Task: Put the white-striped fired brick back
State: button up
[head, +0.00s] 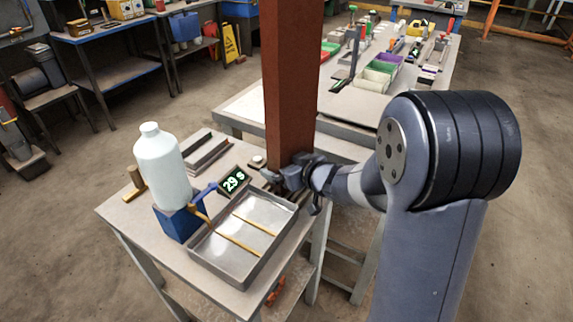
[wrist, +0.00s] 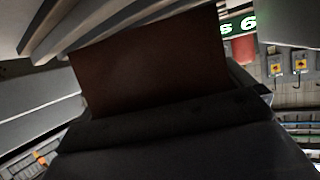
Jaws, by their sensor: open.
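My gripper (head: 282,178) is low over the right back part of the near table, at the foot of a tall red-brown post. Its jaws are open. In the wrist view a plain dark red-brown face (wrist: 150,75) fills the middle, just beyond the dark gripper body; I cannot tell whether it is the fired brick or the post. No white stripes show on it. In the head view, dark brown pieces show just under the gripper, mostly hidden by it. I cannot make out the white-striped brick for certain.
The red-brown post (head: 291,80) rises close to my gripper.

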aim_at(286, 161)
jog(key=shift+s+d+r, duration=0.15)
jog(key=shift+d+r, duration=0.05)
jog(key=shift+r, duration=0.1)
jog(key=p+v, duration=0.3)
jog(key=v, duration=0.8)
jog(key=shift+s, duration=0.25)
jog(key=b+x, duration=0.1)
jog(key=x, duration=0.3)
jog(key=b+x, duration=0.1)
jog(key=x, duration=0.3)
jog(key=b+x, duration=0.1)
jog(key=x, duration=0.3)
jog(key=shift+w+f, duration=0.1)
jog(key=shift+f, duration=0.3)
jog(key=shift+r+p, duration=0.8)
jog(key=shift+r, duration=1.15)
